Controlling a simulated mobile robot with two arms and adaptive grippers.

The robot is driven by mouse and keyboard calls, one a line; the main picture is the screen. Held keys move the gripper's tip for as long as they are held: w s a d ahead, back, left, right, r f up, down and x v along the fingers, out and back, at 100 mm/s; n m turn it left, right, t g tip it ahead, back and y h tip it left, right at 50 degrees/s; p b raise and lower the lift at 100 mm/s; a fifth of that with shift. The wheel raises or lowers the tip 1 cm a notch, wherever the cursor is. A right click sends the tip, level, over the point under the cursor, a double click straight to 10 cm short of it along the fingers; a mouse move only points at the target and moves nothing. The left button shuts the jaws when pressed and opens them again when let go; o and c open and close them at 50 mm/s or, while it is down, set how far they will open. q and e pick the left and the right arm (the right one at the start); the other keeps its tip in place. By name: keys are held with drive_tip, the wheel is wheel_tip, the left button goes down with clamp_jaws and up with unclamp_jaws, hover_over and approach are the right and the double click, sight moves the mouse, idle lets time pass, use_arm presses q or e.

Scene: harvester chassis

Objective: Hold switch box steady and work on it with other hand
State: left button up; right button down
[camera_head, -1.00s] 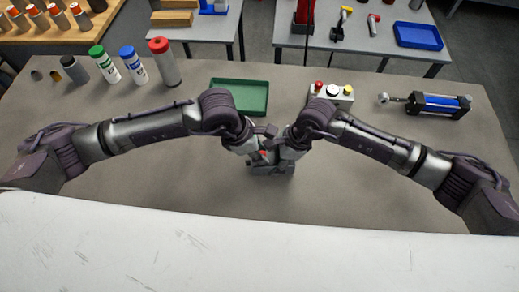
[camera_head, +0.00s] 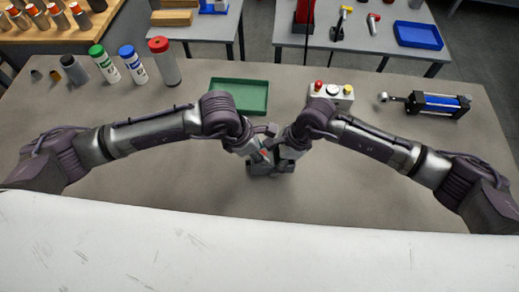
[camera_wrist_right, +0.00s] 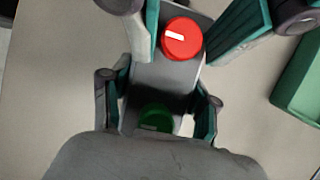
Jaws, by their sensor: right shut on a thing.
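The grey switch box (camera_head: 271,168) is near the middle of the table, below where my two hands meet. In the right wrist view it shows a red knob (camera_wrist_right: 181,39) with a white mark and a dark green button (camera_wrist_right: 155,121). My right gripper (camera_wrist_right: 163,112) is shut on the box sides around the green button end. My left gripper (camera_wrist_right: 180,58) comes in from the top of that view. Its fingers are spread on either side of the red knob, with gaps to the knob. Its fingertips are close to the box edges; contact is unclear.
A green tray (camera_head: 239,111) lies behind the hands. A control box with buttons (camera_head: 345,101) and a blue cylinder unit (camera_head: 438,105) are at the right. Several bottles, one red-capped (camera_head: 165,66), stand at the back left. The front of the table is clear.

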use_arm(q)
drive_tip(key=v, duration=1.2)
use_arm(e)
drive_tip(key=shift+c, duration=1.1)
unclamp_jaws()
